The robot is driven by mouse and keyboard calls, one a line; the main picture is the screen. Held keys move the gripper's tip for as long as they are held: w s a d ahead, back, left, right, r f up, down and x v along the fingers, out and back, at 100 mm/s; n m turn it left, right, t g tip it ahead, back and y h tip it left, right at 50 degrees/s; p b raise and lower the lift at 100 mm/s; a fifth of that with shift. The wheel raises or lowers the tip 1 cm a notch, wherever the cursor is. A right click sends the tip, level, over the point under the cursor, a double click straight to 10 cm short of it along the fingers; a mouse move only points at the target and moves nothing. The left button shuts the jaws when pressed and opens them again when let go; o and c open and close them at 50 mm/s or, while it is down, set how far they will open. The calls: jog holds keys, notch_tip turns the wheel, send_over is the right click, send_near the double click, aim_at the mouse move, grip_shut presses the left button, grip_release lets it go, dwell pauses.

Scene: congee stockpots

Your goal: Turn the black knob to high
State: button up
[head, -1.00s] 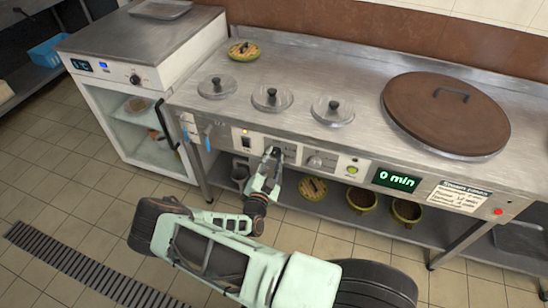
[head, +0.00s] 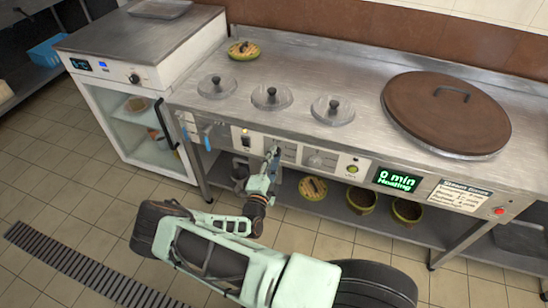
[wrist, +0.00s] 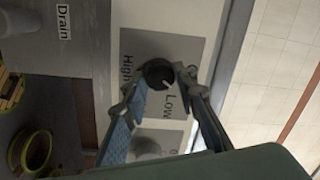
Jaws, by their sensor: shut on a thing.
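The black knob (wrist: 156,73) sits on a grey plate (wrist: 187,50) marked "High" and "Low" in the wrist view. Its white mark points down and right, toward the "Low" side. My gripper (wrist: 160,78) has its fingertips on both sides of the knob and is shut on it. In the head view my gripper (head: 272,156) is at the front panel of the steel counter (head: 340,65) and mostly hides the knob. The green display (head: 396,181) on the panel reads "0 min Heating".
A second, paler knob (head: 316,160) sits just right of my gripper. Baskets (head: 361,201) stand on the shelf below.

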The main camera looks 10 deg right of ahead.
jog(key=m, duration=0.3)
jog(key=shift+f+m, duration=0.1)
jog(key=shift+m, duration=0.3)
jog(key=m, duration=0.3)
jog(key=shift+m+h, duration=0.4)
jog(key=m, duration=0.4)
jog(key=shift+a+f, duration=0.1)
jog(key=m, duration=0.3)
jog(key=shift+m, duration=0.4)
jog(key=m, duration=0.4)
jog(key=shift+w+g+h+p, duration=0.1)
jog(key=shift+g+h+p, duration=0.2)
jog(key=shift+p, duration=0.05)
jog(key=shift+a+m+g+p, duration=0.15)
jog(key=shift+m+p, duration=0.55)
jog(key=shift+m, duration=2.05)
jog(key=shift+a+m+g+p, duration=0.2)
jog(key=shift+m+p, duration=0.5)
jog(key=shift+m, duration=2.05)
jog(key=shift+d, duration=0.15)
